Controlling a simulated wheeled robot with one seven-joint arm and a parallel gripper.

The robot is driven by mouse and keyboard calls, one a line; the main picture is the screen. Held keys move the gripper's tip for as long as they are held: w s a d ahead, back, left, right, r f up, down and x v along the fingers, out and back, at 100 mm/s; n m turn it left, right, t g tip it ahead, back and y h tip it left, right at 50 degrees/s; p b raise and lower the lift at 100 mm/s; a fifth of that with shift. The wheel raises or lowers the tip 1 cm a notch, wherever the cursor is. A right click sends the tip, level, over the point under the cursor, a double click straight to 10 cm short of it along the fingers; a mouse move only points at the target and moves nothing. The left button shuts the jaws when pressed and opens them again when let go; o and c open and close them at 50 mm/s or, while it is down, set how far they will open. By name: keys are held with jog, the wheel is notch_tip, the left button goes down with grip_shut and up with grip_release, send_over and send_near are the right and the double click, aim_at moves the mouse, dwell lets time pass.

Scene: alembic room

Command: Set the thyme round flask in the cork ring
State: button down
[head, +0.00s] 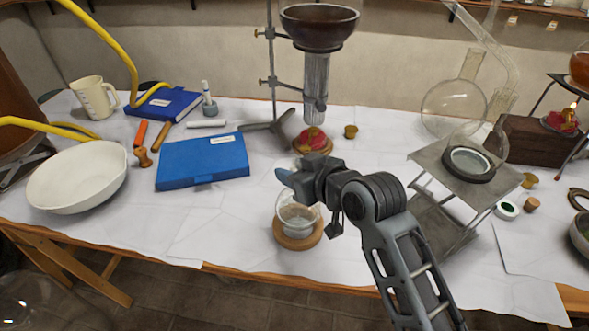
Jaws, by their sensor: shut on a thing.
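A small clear round flask (296,213) with pale greyish contents is at the middle front of the table in the head view. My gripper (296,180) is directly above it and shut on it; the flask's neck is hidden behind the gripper. The flask's lower part is over the tan cork ring (283,237), within its outline. From this angle I cannot tell whether the flask rests in the ring or hangs just above it. The flask looks about upright. No label on it can be read.
A metal stand (424,162) with a dark ring and large clear round flask (452,106) is at right. A burner under a dark bowl (320,27) on a clamp stand is behind. A blue book (203,162) and white bowl (78,178) are left. The paper left of the cork ring is clear.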

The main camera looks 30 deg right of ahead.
jog(key=shift+f+b, duration=0.4)
jog(key=shift+f, duration=1)
dwell(3.8)
jog(key=c, duration=0.5)
grip_release()
jog(key=shift+c, duration=0.2)
jog(key=shift+f, duration=0.1)
jog(key=shift+s, duration=0.1)
jog(key=v, duration=0.8)
jog(key=s+f+m+t+h, duration=0.1)
jog(key=s+f, duration=0.2)
jog(key=s, duration=0.6)
jog(key=s+f+m+h, duration=0.1)
jog(key=s+f, duration=0.2)
jog(key=s, duration=0.5)
jog(key=s+r, duration=0.3)
jog(key=s, duration=0.6)
jog(key=s+a+r+t, duration=0.1)
jog(key=s+r, duration=0.2)
jog(key=s, duration=0.5)
jog(key=shift+s+r+b, duration=0.3)
jog(key=shift+s+r, duration=0.05)
